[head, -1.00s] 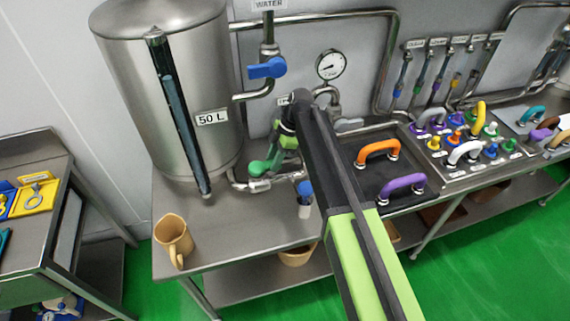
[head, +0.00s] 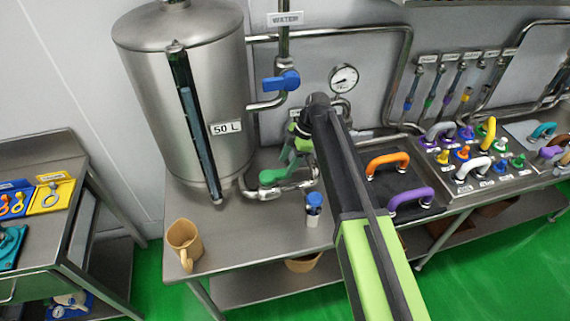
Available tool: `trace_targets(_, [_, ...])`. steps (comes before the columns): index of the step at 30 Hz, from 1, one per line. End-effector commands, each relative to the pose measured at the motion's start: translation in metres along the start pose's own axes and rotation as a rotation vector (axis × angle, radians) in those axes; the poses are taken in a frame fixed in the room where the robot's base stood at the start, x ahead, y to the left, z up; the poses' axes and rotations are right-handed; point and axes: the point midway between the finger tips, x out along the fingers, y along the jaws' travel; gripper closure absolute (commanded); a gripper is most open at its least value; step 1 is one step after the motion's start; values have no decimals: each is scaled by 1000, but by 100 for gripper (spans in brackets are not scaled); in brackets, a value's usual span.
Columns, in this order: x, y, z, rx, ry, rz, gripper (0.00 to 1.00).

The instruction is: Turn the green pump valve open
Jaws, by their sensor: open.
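The green pump valve (head: 272,176) sits on the metal pipe at the foot of the steel tank, on the back of the steel table. Its green handle runs up and to the right from the pipe. My gripper (head: 297,143) is at the upper end of this green handle, beside or around it; I cannot tell which. My dark arm hides part of the gripper and of the pipe behind it. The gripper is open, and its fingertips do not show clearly.
The 50 L tank (head: 190,100) stands left of the valve. A blue water valve (head: 281,81) is above it. A small blue-capped bottle (head: 313,208) and a tan jug (head: 184,244) stand on the table. Orange (head: 388,163) and purple (head: 410,199) handles are at the right.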

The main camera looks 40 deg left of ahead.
Motion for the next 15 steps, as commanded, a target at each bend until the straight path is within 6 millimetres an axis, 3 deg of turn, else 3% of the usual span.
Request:
trace_targets(1, [-22, 0, -4, 1, 0, 0, 44])
trace_targets(3, [-39, 0, -4, 2, 0, 0, 44])
trace_targets(15, [-129, 0, -5, 0, 1, 0, 44])
